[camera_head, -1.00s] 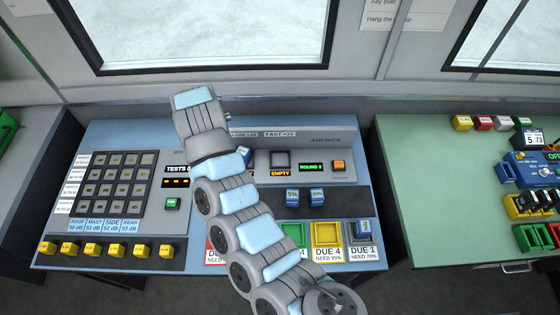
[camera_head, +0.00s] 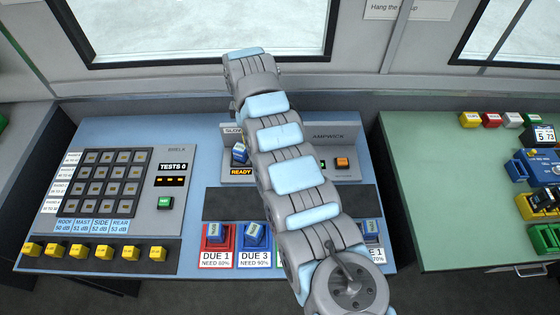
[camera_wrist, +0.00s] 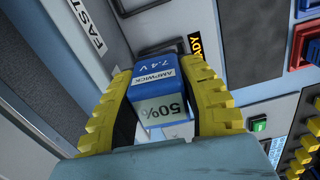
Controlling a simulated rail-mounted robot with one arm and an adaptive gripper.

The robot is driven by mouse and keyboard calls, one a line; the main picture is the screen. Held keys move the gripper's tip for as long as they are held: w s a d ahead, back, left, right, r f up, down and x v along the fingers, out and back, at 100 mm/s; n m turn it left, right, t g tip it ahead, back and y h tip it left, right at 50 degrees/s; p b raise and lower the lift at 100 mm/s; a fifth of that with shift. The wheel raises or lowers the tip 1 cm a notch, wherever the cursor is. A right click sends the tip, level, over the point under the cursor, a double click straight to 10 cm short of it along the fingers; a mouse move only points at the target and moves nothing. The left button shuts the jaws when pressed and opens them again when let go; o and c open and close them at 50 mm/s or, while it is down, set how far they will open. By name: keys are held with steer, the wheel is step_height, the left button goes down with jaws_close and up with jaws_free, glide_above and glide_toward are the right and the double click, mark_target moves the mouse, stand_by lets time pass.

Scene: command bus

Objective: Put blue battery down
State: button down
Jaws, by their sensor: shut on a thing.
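In the wrist view, my gripper (camera_wrist: 165,110) has its yellow fingers closed on both sides of a blue battery (camera_wrist: 155,80). Its label reads AMPWICK 7.4 V and 50%. The FAST label is to its left, and a lit READY sign (camera_wrist: 196,43) is partly hidden beside the finger. In the head view, my arm hides the gripper. A blue battery (camera_head: 240,153) stands at the SLOW charger bay above a READY sign (camera_head: 241,171); I cannot tell whether it is the held one. The FAST bay is behind my arm.
Blue batteries stand in the red tray (camera_head: 216,262) and blue tray (camera_head: 254,263), and another (camera_head: 372,227) is at the right. The visible dark strip (camera_head: 230,204) is bare.

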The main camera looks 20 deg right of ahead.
steer(key=s+d+f+b, duration=0.1)
steer(key=s+d+b, duration=0.15)
steer(key=d, duration=0.55)
steer(key=shift+n, duration=0.4)
steer(key=shift+s+f+p, duration=0.2)
steer(key=shift+f+p, duration=0.65)
steer(key=shift+f, duration=3.1)
steer(key=shift+f, duration=0.1)
steer(key=shift+f, duration=0.1)
steer(key=c, duration=0.7)
jaws_free()
step_height(320, 180, up, 12)
steer(key=b, duration=0.1)
steer(key=shift+r+b, duration=0.2)
steer(key=shift+b, duration=0.15)
